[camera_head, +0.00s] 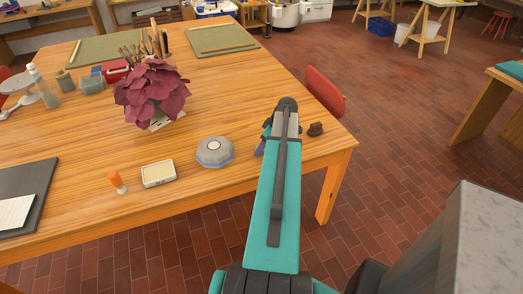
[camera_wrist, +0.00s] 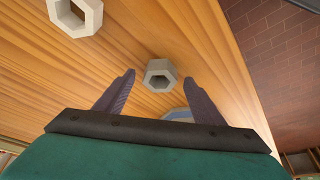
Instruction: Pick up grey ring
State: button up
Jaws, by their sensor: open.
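My gripper (camera_wrist: 160,77) is open in the wrist view, its two dark purple fingers spread over the table. A small grey six-sided ring (camera_wrist: 161,64) with a hole shows between the fingertips and beyond them on the wood, with nothing gripped. A larger pale grey ring (camera_wrist: 88,27) with a hole lies at the upper left, cut by the frame edge. In the head view my teal arm reaches over the table's right part and hides most of the gripper; I cannot make out the small ring there.
A grey many-sided dish-like object (camera_head: 214,152) sits left of my arm on the wooden table (camera_head: 190,190). A cream box (camera_head: 158,173), an orange-topped item (camera_head: 116,182) and a purple plant (camera_head: 152,92) stand further left.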

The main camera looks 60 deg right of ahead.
jog(key=c, duration=1.2)
jog(key=shift+r, duration=0.2)
jog(key=shift+r+b, duration=0.65)
jog(key=shift+r, duration=0.5)
jog(key=s+b, duration=0.1)
jog(key=s, duration=0.4)
jog(key=s+a+r+b, duration=0.1)
jog(key=s, duration=0.4)
jog(key=s+r+b, duration=0.1)
jog(key=s+b, duration=0.1)
jog(key=s, duration=0.4)
jog(key=shift+a+r, duration=0.15)
jog(key=shift+a, duration=0.1)
jog(key=shift+w, duration=0.15)
